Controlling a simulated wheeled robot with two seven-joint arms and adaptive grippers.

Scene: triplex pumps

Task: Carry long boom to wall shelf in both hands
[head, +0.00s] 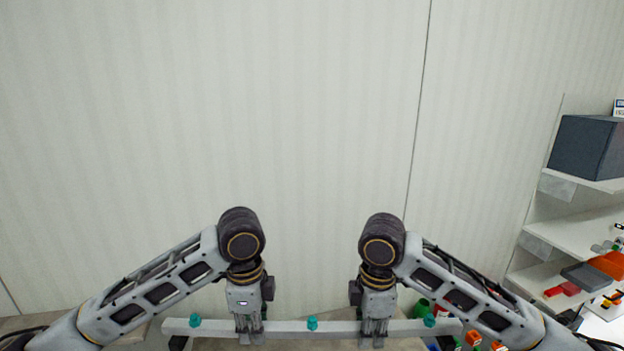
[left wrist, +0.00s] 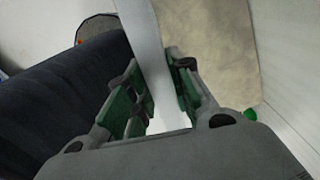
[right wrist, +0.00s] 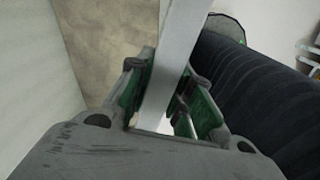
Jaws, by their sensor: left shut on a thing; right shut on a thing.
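The long boom (head: 285,327) is a pale grey bar with teal knobs on its front side. It lies level across the bottom of the head view. My left gripper (head: 250,333) is shut on its left half and my right gripper (head: 374,334) is shut on its right half. In the left wrist view the boom (left wrist: 150,50) runs between the green-padded fingers of the left gripper (left wrist: 157,95). In the right wrist view the boom (right wrist: 178,50) passes between the fingers of the right gripper (right wrist: 160,95). The wall shelf (head: 580,228) stands at the right of the head view.
A dark grey box (head: 587,147) stands on the upper shelf board. Red pieces (head: 563,289) and a grey tray (head: 586,276) are on a lower board. Several coloured parts lie low behind the boom's right end. A pale plain wall (head: 300,110) fills the background.

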